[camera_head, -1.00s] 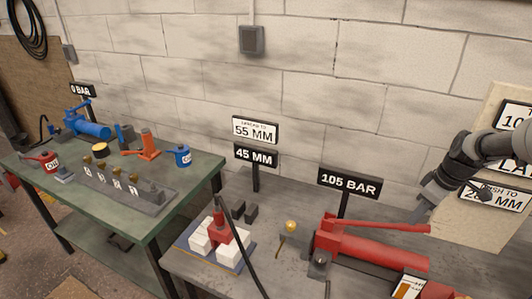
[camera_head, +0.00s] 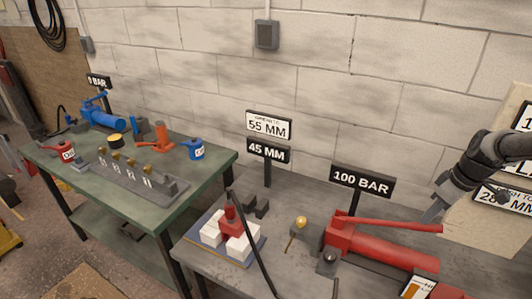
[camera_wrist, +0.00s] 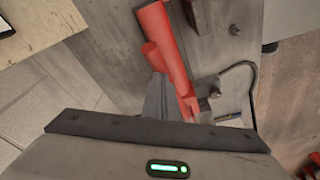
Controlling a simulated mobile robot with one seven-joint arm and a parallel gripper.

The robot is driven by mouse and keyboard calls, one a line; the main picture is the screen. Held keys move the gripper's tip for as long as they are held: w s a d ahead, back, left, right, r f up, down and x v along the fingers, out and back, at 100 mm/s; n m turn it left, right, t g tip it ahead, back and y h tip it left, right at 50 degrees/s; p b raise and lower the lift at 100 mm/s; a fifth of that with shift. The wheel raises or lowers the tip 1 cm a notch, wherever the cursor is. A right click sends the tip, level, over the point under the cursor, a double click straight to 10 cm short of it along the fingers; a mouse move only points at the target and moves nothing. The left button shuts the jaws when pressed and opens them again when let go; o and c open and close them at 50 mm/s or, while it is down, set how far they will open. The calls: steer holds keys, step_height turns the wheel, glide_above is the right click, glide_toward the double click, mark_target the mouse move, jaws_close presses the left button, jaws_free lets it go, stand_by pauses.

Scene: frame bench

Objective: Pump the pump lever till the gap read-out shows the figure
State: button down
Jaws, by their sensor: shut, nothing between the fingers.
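The red hand pump (camera_head: 385,252) lies on the grey bench at the right, its red lever (camera_head: 395,224) reaching to the right above the body. My gripper (camera_head: 436,213) is shut and empty, its tips just above the lever's free end; I cannot tell if they touch. In the wrist view the grey fingers (camera_wrist: 158,97) show beside red pump parts (camera_wrist: 172,62). The gap read-out (camera_head: 268,151) shows 45 MM. A white sign (camera_head: 268,126) above it says 55 MM. The red spreader (camera_head: 231,215) stands between white blocks (camera_head: 211,229).
A black read-out (camera_head: 362,181) behind the pump shows 100 BAR. A brass-coloured knob (camera_head: 301,222) sits left of the pump. A black hose (camera_head: 255,240) crosses in front of the spreader. A green bench (camera_head: 75,172) with a blue pump (camera_head: 103,117) stands at left.

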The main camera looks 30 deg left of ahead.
steer(key=b+x, duration=0.1)
steer(key=x, duration=0.1)
steer(key=d+b+x, duration=0.1)
steer(key=b+x, duration=0.1)
steer(key=x, duration=0.1)
steer(key=b+x, duration=0.2)
steer(key=x, duration=0.1)
steer(key=shift+s+d+f, duration=0.15)
steer(key=shift+s+f, duration=0.05)
steer(key=shift+s, duration=0.25)
steer(key=shift+w+a+p+v, duration=0.2)
steer(key=shift+p+v, duration=0.65)
steer(key=shift+v, duration=0.5)
steer(key=shift+w+a+p+v, duration=0.1)
steer(key=shift+a+p+v, duration=0.1)
steer(key=shift+p+v, duration=0.95)
steer(key=shift+w+a+p+v, duration=0.15)
steer(key=shift+p+v, duration=0.45)
steer(key=shift+v, duration=0.95)
steer(key=shift+a+r, duration=0.1)
steer(key=shift+r, duration=0.05)
steer(key=shift+r, duration=0.1)
stand_by(1.0)
stand_by(0.8)
